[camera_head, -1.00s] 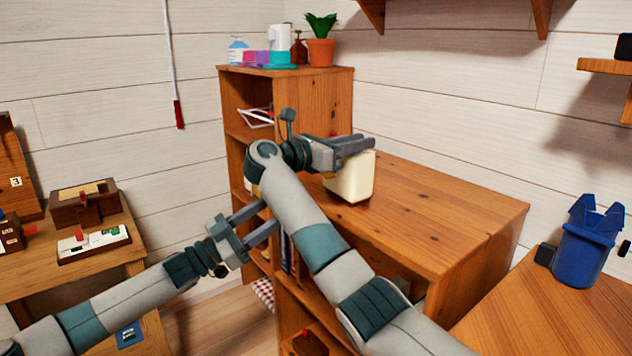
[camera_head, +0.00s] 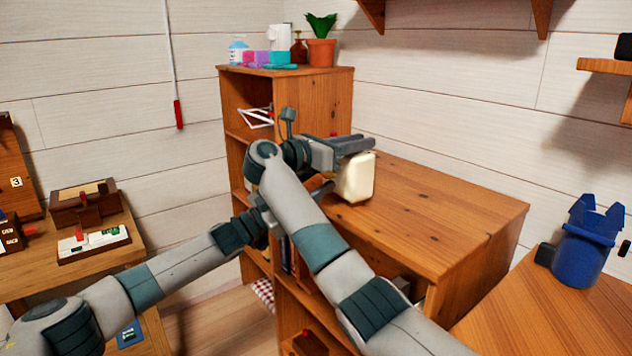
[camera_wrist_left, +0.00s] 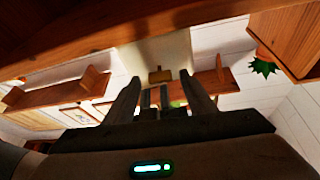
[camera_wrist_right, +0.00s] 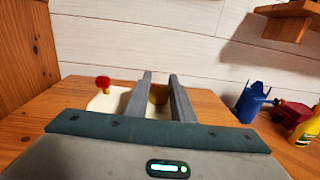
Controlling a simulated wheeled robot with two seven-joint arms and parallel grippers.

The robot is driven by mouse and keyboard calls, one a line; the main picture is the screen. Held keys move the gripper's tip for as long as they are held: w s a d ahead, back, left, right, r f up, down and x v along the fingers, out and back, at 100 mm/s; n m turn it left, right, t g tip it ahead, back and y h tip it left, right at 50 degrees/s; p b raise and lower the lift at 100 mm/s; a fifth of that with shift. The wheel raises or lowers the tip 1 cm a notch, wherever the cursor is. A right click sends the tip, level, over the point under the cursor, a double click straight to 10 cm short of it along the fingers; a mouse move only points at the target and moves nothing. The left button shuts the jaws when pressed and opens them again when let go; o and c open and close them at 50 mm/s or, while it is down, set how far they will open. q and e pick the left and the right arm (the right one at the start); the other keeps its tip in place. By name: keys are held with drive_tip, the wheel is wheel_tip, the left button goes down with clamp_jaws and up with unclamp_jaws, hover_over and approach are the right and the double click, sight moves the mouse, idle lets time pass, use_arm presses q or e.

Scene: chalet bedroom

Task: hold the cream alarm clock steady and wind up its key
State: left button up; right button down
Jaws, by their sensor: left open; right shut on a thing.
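The cream alarm clock (camera_head: 357,178) stands upright near the left edge of the low cabinet top. My right gripper (camera_head: 358,146) reaches across the clock's top. In the right wrist view its fingers close on a brass-coloured part (camera_wrist_right: 158,95) of the clock, beside a red knob (camera_wrist_right: 103,82). My left gripper (camera_head: 326,189) is open just left of the clock, its tips partly hidden by my right arm. In the left wrist view the clock's cream face (camera_wrist_left: 155,52) is ahead and the small brass key (camera_wrist_left: 160,76) appears between the open fingertips. Contact with the key is unclear.
The low wooden cabinet top (camera_head: 440,205) is clear to the right of the clock. A taller shelf (camera_head: 315,95) behind bears a potted plant (camera_head: 320,45) and bottles. A blue container (camera_head: 585,245) stands on the desk at the right.

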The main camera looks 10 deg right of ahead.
use_arm(q)
drive_tip(key=shift+w+d+r, duration=0.15)
drive_tip(key=shift+d+r, duration=0.05)
drive_tip(key=shift+d, duration=0.2)
drive_tip(key=c, duration=1)
drive_tip(key=shift+w+m+g, duration=0.1)
drive_tip(key=shift+m+g, duration=0.4)
drive_tip(key=shift+m, duration=0.7)
drive_tip(key=shift+c, duration=0.2)
drive_tip(key=shift+a, duration=0.1)
drive_tip(key=o, duration=1)
drive_tip(key=shift+o, duration=0.2)
drive_tip(key=shift+a, duration=0.1)
drive_tip(key=v, duration=1.1)
drive_tip(key=shift+a+f, duration=0.3)
